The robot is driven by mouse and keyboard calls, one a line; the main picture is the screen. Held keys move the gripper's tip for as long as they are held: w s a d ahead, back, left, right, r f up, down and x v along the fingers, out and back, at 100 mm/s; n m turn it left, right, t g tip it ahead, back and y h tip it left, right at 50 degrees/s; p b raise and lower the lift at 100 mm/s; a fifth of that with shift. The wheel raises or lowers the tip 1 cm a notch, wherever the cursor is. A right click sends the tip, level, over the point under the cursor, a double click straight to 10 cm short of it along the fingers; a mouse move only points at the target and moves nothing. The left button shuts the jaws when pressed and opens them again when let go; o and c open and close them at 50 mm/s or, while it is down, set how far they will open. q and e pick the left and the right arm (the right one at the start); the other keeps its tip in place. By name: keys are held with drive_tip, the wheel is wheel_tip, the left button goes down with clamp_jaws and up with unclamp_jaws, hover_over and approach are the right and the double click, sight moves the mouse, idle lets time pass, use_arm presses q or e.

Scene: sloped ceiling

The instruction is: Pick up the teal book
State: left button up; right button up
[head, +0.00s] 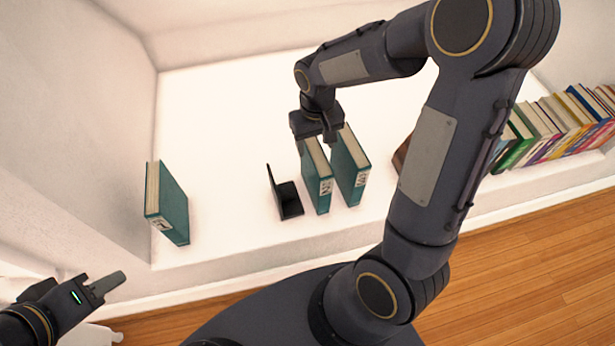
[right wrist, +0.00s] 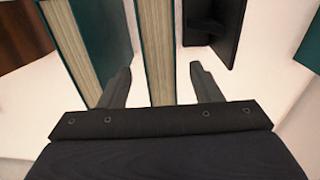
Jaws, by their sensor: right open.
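Three teal books stand on the white ledge. One teal book (head: 167,203) stands alone at the left. Two stand upright side by side at the centre: the left one (head: 317,178) beside a black bookend, the right one (head: 350,170) a little apart from it. My right gripper (head: 317,138) is above this pair. In the right wrist view its open fingers (right wrist: 163,82) lie on either side of the pair's book nearer the bookend (right wrist: 155,45), and the other book (right wrist: 85,45) is outside them. My left gripper (head: 100,287) is at the lower left, away from the books; its jaw opening is unclear.
The black bookend (head: 287,198) stands just left of the pair and shows in the right wrist view (right wrist: 215,28). A brown object (head: 402,153) is partly hidden behind my right arm. A row of coloured books (head: 560,120) stands at the right. The ledge between lone book and bookend is clear.

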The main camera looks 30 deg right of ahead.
sight(315, 174)
drive_tip(key=f, duration=0.3)
drive_tip(key=f+b, duration=0.1)
drive_tip(key=f, duration=0.1)
drive_tip(key=shift+s+f+b, duration=0.2)
drive_tip(key=shift+f+b, duration=0.1)
drive_tip(key=shift+f, duration=0.1)
clamp_jaws()
drive_tip(key=shift+r, duration=0.1)
idle(0.9)
